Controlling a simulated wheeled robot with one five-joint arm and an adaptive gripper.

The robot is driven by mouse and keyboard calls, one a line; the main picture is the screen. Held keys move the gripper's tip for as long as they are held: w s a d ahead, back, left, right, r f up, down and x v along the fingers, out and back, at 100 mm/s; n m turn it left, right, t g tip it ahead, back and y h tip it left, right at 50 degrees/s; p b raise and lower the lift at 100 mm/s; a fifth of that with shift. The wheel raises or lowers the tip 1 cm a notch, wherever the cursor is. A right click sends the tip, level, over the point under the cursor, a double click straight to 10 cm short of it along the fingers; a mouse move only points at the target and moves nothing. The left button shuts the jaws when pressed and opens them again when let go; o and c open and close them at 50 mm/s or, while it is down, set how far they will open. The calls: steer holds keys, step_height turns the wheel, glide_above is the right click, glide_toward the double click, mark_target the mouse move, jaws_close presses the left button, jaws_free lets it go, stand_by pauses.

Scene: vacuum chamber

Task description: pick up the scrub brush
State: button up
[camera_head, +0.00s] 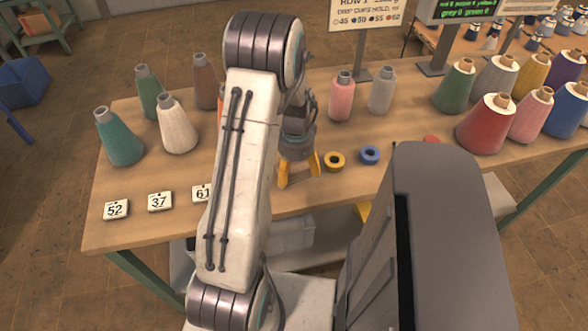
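I cannot make out a scrub brush in this view; my arm and column hide part of the table. My gripper (299,178) points down over the front part of the wooden table (150,235). Its two yellow fingers are spread apart, and I see nothing between them. A yellow tape roll (334,161) lies just right of the fingers, apart from them. A blue tape roll (369,155) lies further right.
Thread cones stand around: teal (119,138), white (176,125), pink (341,97), red (487,124) and several others. Number tags such as 52 (116,209) and 37 (159,201) lie at the front left. A sign stand (361,50) rises at the back.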

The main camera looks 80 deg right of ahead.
mark_target(296, 168)
steer(key=c, duration=0.7)
steer(key=shift+r, duration=0.1)
steer(key=shift+d+r, duration=0.1)
steer(key=shift+r, duration=0.65)
step_height(296, 168, up, 3)
steer(key=shift+f, duration=0.1)
steer(key=s+d+r, duration=0.2)
steer(key=s, duration=0.1)
steer(key=s+d+r, duration=0.2)
steer(key=s, duration=0.1)
steer(key=s+d+r, duration=0.1)
steer(key=s+r, duration=0.1)
steer(key=s, duration=0.2)
steer(key=shift+d+r, duration=0.3)
steer(key=shift+d, duration=0.1)
